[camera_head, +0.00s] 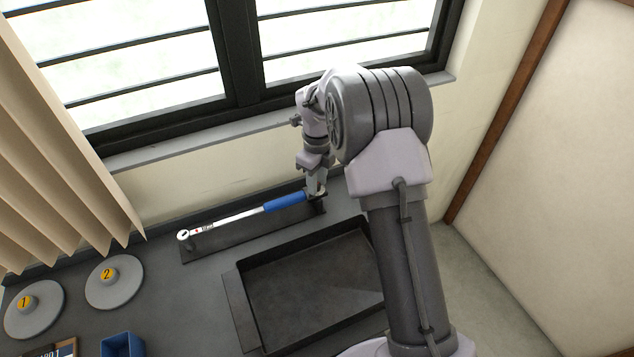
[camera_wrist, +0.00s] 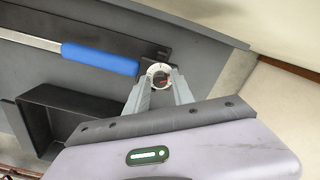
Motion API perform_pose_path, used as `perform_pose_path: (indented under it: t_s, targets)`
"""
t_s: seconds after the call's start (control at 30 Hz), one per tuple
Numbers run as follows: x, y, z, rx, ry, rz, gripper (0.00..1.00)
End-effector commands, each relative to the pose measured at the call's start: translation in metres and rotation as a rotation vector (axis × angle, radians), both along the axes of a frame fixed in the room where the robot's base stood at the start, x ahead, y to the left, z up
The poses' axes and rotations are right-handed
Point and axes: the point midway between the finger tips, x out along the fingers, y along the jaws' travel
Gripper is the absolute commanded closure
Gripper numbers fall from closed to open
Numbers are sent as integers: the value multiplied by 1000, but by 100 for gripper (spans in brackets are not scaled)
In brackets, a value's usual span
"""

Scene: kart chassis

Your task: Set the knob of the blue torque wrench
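The torque wrench (camera_head: 238,216) lies on a dark holder at the back of the bench, its silver ratchet head at the left and its blue handle (camera_head: 284,202) at the right. In the wrist view the blue handle (camera_wrist: 100,59) points toward a round white dial knob (camera_wrist: 158,75) with dark marks and a red mark. My gripper (camera_head: 316,190) is at the handle's right end. In the wrist view my gripper's fingers (camera_wrist: 158,88) reach to the knob, one on each side of its lower part. I cannot tell whether they touch it.
A dark open tray (camera_head: 247,290) sits in front of the wrench. Two round grey discs marked 1 (camera_head: 36,312) and 2 (camera_head: 116,284) lie at the left, near a blue bin (camera_head: 122,345). The wall and window sill (camera_head: 200,143) are close behind.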

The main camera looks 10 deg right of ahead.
Motion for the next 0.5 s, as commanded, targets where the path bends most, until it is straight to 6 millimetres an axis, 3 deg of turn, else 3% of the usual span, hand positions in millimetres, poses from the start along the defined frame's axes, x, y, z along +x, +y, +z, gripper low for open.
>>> perform_pose_path:
  t_s: [0.1,0.23,0.5]
  targets:
    - [0,0,1,0,0,0,73]
    - [0,0,1,0,0,0,98]
    - [0,0,1,0,0,7,100]
